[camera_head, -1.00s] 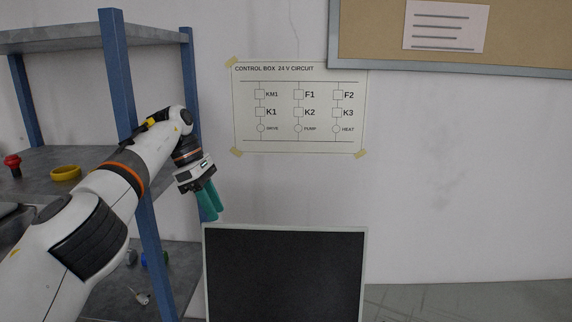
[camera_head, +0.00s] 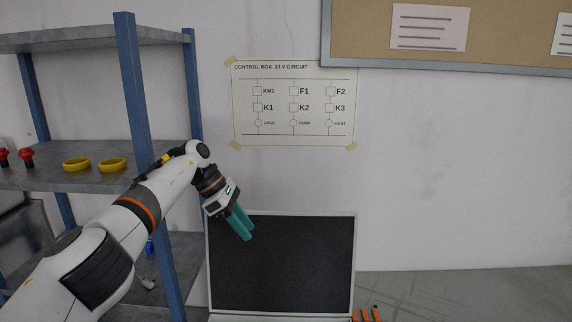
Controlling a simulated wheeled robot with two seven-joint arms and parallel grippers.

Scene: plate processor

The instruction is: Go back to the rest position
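My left gripper (camera_head: 239,224) hangs from the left arm, with teal fingers pointing down and to the right. It is in front of the upper left part of a dark panel with a light frame (camera_head: 285,265). The two fingers lie close together, and I see nothing between them. At this angle I cannot tell whether a narrow gap remains. My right gripper is not in view.
A blue-posted shelf (camera_head: 139,100) stands at the left, close to my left arm. It bears yellow rings (camera_head: 112,164) and red knobs (camera_head: 26,157). Orange-tipped things (camera_head: 365,314) show at the bottom. A grey surface (camera_head: 460,295) at the right looks clear.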

